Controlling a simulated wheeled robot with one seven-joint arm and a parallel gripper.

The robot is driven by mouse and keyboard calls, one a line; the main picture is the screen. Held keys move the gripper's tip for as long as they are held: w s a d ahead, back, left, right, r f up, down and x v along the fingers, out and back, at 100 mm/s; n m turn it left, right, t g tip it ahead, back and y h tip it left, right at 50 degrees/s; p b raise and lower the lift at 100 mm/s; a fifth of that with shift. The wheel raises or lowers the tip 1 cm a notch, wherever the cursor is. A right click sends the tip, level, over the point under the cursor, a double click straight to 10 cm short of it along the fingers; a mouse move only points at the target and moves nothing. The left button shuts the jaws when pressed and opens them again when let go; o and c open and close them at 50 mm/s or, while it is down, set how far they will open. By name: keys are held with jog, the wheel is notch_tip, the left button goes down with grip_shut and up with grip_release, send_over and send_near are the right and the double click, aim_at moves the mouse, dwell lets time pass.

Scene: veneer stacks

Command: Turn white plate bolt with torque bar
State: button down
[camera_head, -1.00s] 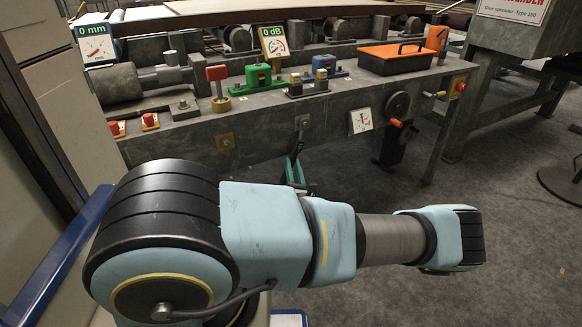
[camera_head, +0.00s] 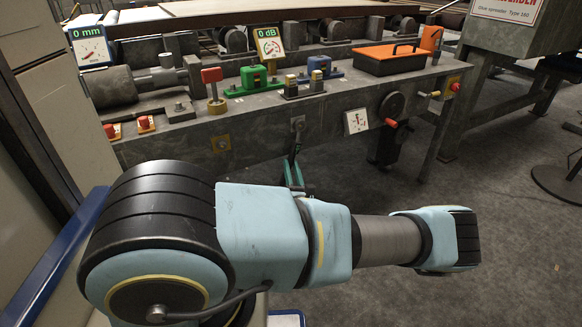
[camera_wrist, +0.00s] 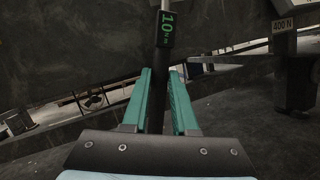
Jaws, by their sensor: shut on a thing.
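My gripper (camera_wrist: 160,98) shows in the wrist view with its two teal fingers shut on a dark bar, the torque bar (camera_wrist: 166,60). The bar carries a green "10" label, and a pale shaft above it runs out of the top of the picture. In the head view my gripper (camera_head: 293,174) is small, below the front face of the machine bench.
An orange-lidded box (camera_head: 390,58) stands on top.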

jog(key=shift+s+d+p, duration=0.25)
jog(key=shift+s+p, duration=0.25)
jog(key=shift+p, duration=0.15)
jog(key=shift+s+d+p, duration=0.2)
jog(key=shift+s+p, duration=0.25)
jog(key=shift+p, duration=0.2)
dwell(1.7)
jog(key=shift+s+d, duration=0.1)
jog(key=s+d+p, duration=0.1)
jog(key=s+d, duration=0.2)
jog(key=s, duration=0.4)
jog(key=s+d+p, duration=0.1)
jog(key=s+d, duration=0.2)
jog(key=s, duration=0.4)
jog(key=shift+s+d, duration=0.15)
jog(key=shift+d, duration=0.2)
jog(key=shift+f+b, duration=0.1)
jog(key=shift+b, duration=0.2)
dwell(0.7)
